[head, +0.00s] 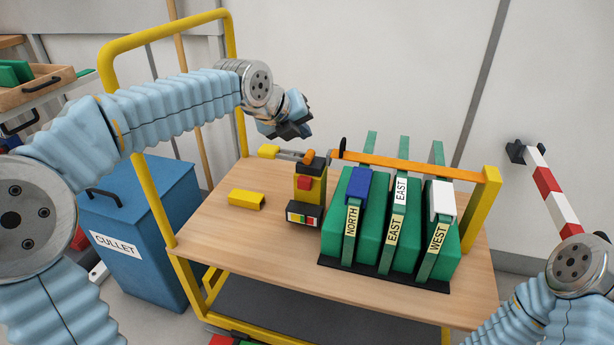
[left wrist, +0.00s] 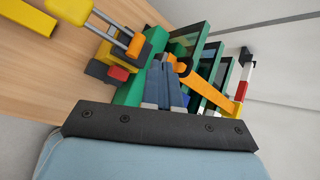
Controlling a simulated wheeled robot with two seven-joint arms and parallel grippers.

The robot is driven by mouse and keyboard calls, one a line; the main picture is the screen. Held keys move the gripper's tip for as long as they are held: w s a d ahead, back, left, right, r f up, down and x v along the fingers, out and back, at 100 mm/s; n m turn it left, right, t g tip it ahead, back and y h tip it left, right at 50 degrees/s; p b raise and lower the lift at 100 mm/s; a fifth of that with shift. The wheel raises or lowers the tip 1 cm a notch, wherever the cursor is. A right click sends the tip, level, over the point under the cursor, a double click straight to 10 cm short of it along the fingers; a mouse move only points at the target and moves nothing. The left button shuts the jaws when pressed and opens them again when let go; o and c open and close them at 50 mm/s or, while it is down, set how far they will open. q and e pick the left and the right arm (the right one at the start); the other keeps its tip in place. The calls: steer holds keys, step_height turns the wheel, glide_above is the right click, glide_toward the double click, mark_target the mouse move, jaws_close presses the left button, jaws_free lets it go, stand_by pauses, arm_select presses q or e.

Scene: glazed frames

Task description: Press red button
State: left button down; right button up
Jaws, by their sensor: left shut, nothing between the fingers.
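The red button (head: 305,183) is on the front of a small yellow and black device (head: 309,197) standing on the wooden cart top. A panel with coloured stripes is at the device's foot. In the left wrist view the red button (left wrist: 119,74) shows at the side of the yellow device, left of my fingers. My left gripper (head: 301,131) is above and behind the device in the head view, apart from it. Its fingers (left wrist: 167,75) are shut together and empty in the wrist view. My right arm shows at the lower right, but its gripper is out of view.
Green upright cases (head: 370,235) labelled NORTH, EAST and WEST stand right of the device, under an orange bar (head: 400,165). A yellow block (head: 246,199) lies to its left. A blue CULLET bin (head: 150,225) stands beside the cart (head: 225,235). The front left top is clear.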

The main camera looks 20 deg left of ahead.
arm_select(q)
steer(key=shift+f, duration=0.1)
steer(key=b, duration=0.7)
glide_above(302, 180)
step_height(302, 180, down, 8)
steer(key=shift+r, duration=0.1)
steer(key=shift+f, duration=0.4)
stand_by(1.2)
steer(key=shift+f+b, duration=0.4)
steer(key=shift+f, duration=0.05)
steer(key=shift+f+b, duration=0.55)
steer(key=shift+f, duration=0.15)
stand_by(0.6)
steer(key=shift+r, duration=0.15)
steer(key=shift+r+p, duration=0.9)
steer(key=shift+r, duration=0.1)
steer(key=shift+r, duration=0.1)
